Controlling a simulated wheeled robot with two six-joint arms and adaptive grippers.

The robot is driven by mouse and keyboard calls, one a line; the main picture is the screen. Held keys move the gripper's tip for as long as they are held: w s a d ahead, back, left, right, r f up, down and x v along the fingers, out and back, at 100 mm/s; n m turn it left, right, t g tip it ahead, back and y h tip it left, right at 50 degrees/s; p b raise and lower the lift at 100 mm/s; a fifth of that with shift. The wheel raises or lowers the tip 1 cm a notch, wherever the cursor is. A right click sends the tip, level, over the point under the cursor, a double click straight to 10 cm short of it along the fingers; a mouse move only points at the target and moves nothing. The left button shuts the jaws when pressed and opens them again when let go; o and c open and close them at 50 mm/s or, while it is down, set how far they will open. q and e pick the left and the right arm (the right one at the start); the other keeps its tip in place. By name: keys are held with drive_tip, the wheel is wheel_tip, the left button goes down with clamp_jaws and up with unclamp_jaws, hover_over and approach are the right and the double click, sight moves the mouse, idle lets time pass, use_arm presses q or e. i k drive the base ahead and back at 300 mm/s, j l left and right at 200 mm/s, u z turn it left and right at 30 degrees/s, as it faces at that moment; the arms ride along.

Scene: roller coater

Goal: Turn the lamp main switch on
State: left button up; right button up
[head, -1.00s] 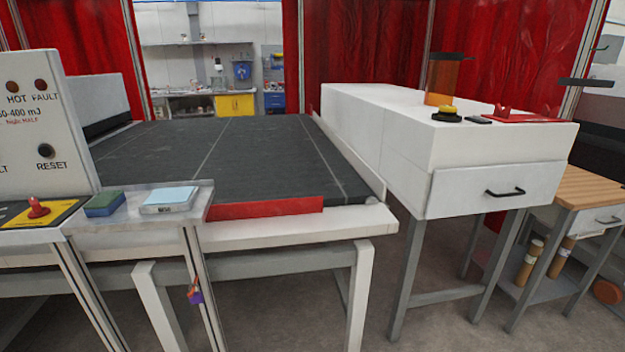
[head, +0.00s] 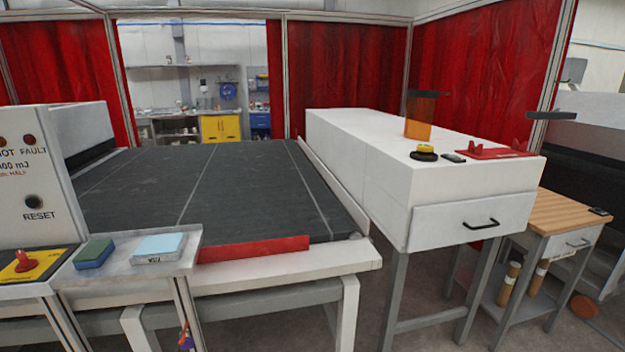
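A red rotary switch (head: 23,262) sits on a yellow plate (head: 34,268) at the left edge of the head view. I cannot tell whether it is the lamp main switch, or its position. Above it stands a pale control panel (head: 20,190), cut off by the picture's left edge. The panel carries the words FAULT and RESET, a dark RESET button (head: 33,201) and a small dark red lamp (head: 29,140) by FAULT. Neither of my grippers is in view.
A dark conveyor belt (head: 230,190) with a red front strip (head: 254,249) fills the middle. A small shelf with a green-blue sponge (head: 94,253) and a light blue pad (head: 159,247) juts out in front. A white drawer cabinet (head: 470,222) and wooden-topped table (head: 565,212) stand right.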

sight(25, 264)
drive_tip(key=u, duration=2)
